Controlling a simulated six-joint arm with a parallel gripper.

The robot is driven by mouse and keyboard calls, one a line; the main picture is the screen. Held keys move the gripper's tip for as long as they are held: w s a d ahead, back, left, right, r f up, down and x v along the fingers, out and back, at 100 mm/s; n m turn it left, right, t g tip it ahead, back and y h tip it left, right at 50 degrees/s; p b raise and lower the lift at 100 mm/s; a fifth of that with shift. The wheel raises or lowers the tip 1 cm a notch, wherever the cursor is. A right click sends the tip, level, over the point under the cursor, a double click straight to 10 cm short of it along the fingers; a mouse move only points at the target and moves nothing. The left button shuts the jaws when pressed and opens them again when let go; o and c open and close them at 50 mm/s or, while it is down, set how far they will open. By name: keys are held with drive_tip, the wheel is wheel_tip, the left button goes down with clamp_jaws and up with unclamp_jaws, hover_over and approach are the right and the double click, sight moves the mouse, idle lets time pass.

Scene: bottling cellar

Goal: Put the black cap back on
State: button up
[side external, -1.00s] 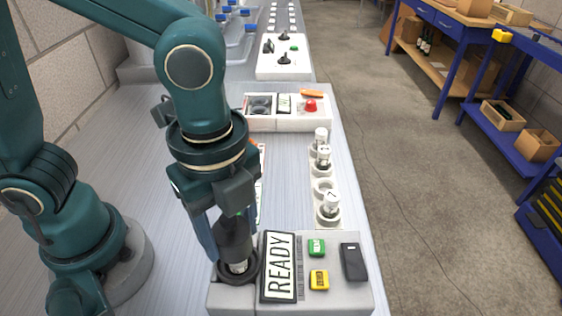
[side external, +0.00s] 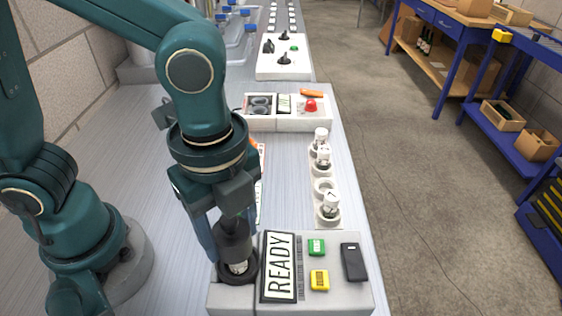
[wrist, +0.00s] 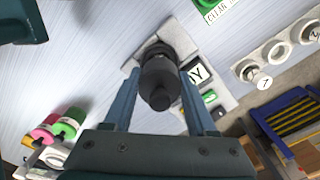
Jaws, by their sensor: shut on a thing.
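My gripper (side external: 230,238) points down at the front station and is shut on the black cap (side external: 234,246). In the wrist view my gripper (wrist: 160,74) has one blue finger on each side of the black cap (wrist: 160,82), which has a narrower knob towards the camera.
The station (side external: 352,296) has a READY display (side external: 278,267), green and yellow buttons and a black block (side external: 353,262). A rack (side external: 326,221) with several small bottles and one empty hole stands behind. A tray (side external: 285,124) with a red button lies farther back. The bench left of the rack has bare room.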

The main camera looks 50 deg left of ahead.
drive_tip(key=shift+s+f, duration=0.1)
drive_tip(key=shift+f, duration=2)
idle(1.6)
drive_tip(key=o, duration=1.4)
drive_tip(key=shift+c, duration=1.3)
drive_tip(key=shift+o, duration=0.9)
drive_tip(key=shift+r, duration=0.1)
drive_tip(key=shift+o, duration=0.9)
drive_tip(key=shift+r, duration=3)
